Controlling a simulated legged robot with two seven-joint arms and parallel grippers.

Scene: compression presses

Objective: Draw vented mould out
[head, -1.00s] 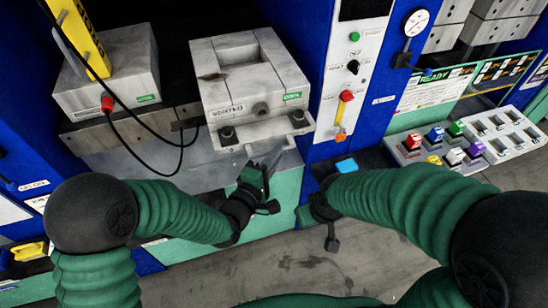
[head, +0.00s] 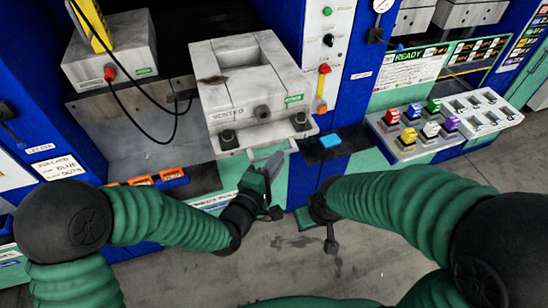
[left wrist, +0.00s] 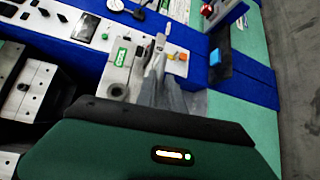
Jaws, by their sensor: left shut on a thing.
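The vented mould (head: 236,98) is a grey metal block with a square opening on top, a "VENTED" label and a green tag. In the head view it projects from the press at the centre. It also shows in the left wrist view (left wrist: 118,74). My left gripper (head: 271,166) is at the lower right of the mould's front edge, shut on the mould there; the exact grip is partly hidden by the fingers. My right gripper (head: 329,225) hangs to the right, apart from the mould, and its jaws are too dark to read.
Another grey block (head: 112,55) with a red connector and black cables (head: 150,140) stands left. A blue button (head: 330,141) is close to the mould's right. A console (head: 405,148) with coloured buttons stands right. The floor (head: 300,270) below is clear.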

